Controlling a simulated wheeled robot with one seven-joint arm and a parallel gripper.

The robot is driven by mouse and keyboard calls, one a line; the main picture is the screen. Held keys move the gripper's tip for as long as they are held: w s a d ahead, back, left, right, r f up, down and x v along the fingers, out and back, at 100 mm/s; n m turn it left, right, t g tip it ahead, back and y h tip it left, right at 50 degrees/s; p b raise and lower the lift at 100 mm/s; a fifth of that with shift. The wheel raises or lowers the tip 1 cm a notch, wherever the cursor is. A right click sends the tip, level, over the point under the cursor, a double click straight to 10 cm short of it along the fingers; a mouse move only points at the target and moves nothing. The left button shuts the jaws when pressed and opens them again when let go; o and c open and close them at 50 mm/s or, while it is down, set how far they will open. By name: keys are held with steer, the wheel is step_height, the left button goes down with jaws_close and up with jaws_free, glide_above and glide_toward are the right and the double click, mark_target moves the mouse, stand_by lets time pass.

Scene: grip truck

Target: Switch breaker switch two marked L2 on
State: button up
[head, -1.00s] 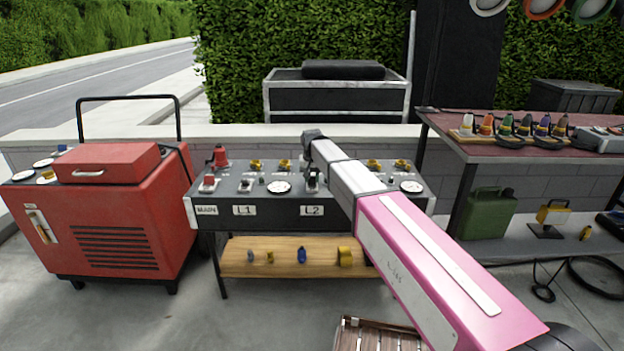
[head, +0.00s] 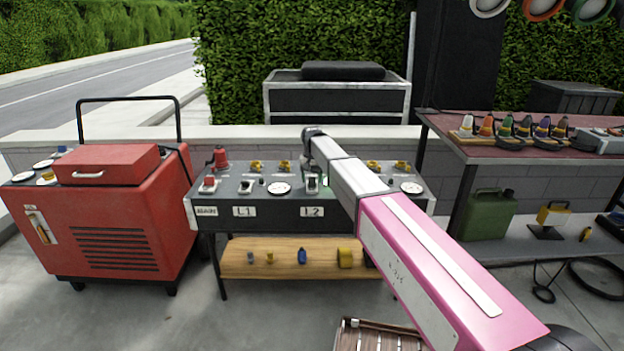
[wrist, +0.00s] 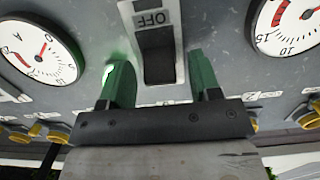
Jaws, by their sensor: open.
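The L2 breaker switch (head: 312,184) sits on the grey sloped panel, above the L2 label (head: 312,211). In the wrist view the switch (wrist: 158,50) has a pale frame, an OFF marking and a dark recess. My gripper (wrist: 160,82) is open, with one green finger on each side of the switch's near end. Gaps show between the fingers and the switch, and nothing is held. In the head view my arm comes from the lower right and its end hangs over the panel by L2; the fingers are mostly hidden there.
Round gauges flank the switch, one at left (wrist: 40,50) and one at right (wrist: 285,28). The L1 switch (head: 250,187), MAIN switch (head: 208,184) and red plug (head: 219,157) are further left. Yellow connectors (head: 256,166) line the panel's back. A red generator (head: 125,220) stands left.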

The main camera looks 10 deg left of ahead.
step_height(320, 180, up, 11)
steer(key=w, duration=0.1)
steer(key=shift+a+f, duration=0.15)
stand_by(0.5)
